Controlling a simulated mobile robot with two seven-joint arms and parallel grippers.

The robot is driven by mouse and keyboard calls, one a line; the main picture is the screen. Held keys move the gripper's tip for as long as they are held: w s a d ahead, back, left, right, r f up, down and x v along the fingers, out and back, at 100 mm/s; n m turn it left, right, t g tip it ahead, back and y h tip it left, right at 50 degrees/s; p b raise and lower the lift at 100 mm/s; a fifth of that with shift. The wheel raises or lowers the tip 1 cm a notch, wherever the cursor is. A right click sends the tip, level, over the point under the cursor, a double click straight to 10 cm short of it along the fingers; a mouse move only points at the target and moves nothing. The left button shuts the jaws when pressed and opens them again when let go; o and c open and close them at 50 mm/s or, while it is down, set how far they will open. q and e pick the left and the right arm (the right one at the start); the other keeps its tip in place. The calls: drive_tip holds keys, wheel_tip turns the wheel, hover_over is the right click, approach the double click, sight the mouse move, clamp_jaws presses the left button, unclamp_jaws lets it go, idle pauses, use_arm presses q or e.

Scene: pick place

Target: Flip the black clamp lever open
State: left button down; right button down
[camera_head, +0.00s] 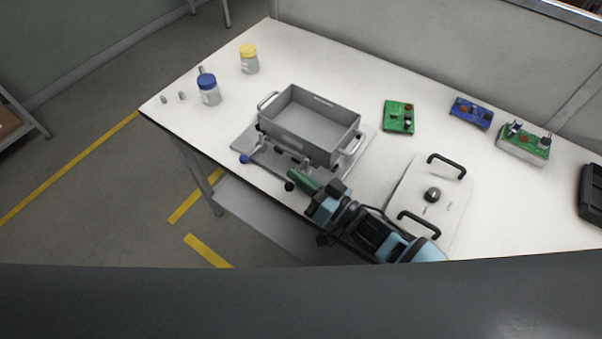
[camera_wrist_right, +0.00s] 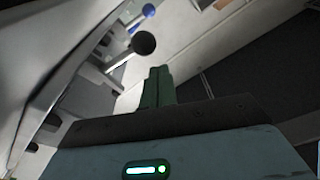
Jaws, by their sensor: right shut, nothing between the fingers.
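The black clamp lever shows as a black ball knob (camera_head: 289,186) at the front edge of the fixture plate (camera_head: 243,138), below the grey bin (camera_head: 326,124). In the right wrist view the black knob (camera_wrist_right: 144,43) sits on a thin pale rod, just beyond the fingertips and slightly left. My right gripper (camera_head: 296,176) has green fingers, shut and empty, close beside the knob; I cannot tell whether they touch it. The fingers also show in the right wrist view (camera_wrist_right: 159,72). A blue knob (camera_head: 244,159) sits further left on the plate. My left gripper is not in view.
A blue-lidded jar (camera_head: 209,92) and a yellow-lidded jar (camera_head: 249,62) stand at the left. A green board (camera_head: 398,118), a blue board (camera_head: 471,113) and a white panel with black handles (camera_head: 420,193) lie to the right. The table's front edge runs under my right arm.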

drive_tip(key=shift+s+a+r, duration=0.1)
drive_tip(key=shift+s, duration=0.05)
